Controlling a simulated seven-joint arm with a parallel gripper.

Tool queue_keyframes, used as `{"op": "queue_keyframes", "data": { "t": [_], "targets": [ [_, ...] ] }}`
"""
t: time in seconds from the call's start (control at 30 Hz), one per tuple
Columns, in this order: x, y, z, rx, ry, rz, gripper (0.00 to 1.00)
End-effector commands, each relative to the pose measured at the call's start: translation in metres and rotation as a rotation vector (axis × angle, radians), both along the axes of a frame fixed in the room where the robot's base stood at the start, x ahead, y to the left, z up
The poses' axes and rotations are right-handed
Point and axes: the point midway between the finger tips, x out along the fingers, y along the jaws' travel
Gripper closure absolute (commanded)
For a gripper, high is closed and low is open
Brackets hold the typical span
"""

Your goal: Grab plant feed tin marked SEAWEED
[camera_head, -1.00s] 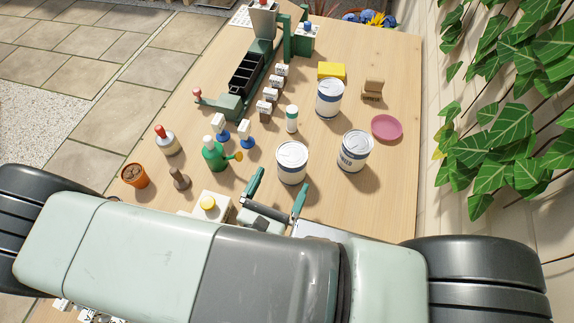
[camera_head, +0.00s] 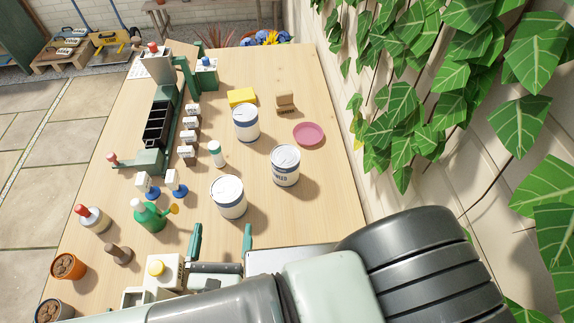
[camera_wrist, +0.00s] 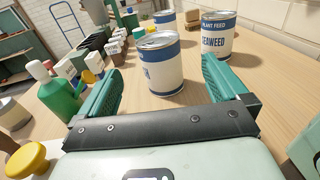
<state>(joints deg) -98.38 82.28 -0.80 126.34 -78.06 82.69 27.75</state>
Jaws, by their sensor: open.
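The plant feed tin marked SEAWEED (camera_head: 285,165) stands upright on the table, white with a blue band and silver lid. In the wrist view it (camera_wrist: 219,35) is at the upper right, beyond the right finger, its label facing me. A similar tin (camera_head: 228,197) is nearer; in the wrist view this tin (camera_wrist: 164,72) appears between the fingers, ahead of them, its label mostly turned away. A third such tin (camera_head: 245,123) stands farther back. My gripper (camera_head: 222,230) is open and empty, short of the nearest tin and to the left of the SEAWEED tin.
A pink saucer (camera_head: 309,134) lies behind the SEAWEED tin to the right. Bare table lies right of the tins, with a leafy wall beyond.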

Motion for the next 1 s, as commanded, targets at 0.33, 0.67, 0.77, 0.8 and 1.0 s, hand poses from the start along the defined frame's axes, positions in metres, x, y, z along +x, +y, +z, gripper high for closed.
{"op": "queue_keyframes", "data": {
  "t": [0.33,0.67,0.77,0.8,1.0],
  "targets": [
    [0.0,0.0,0.0,0.0,0.0,0.0,0.0],
    [0.0,0.0,0.002,0.0,0.0,0.0,0.0],
    [0.0,0.001,0.013,0.002,0.0,0.0,0.0],
    [0.0,0.001,0.022,0.003,0.0,0.0,0.0],
    [0.0,0.001,0.072,0.005,0.001,0.0,0.0]
  ]
}}
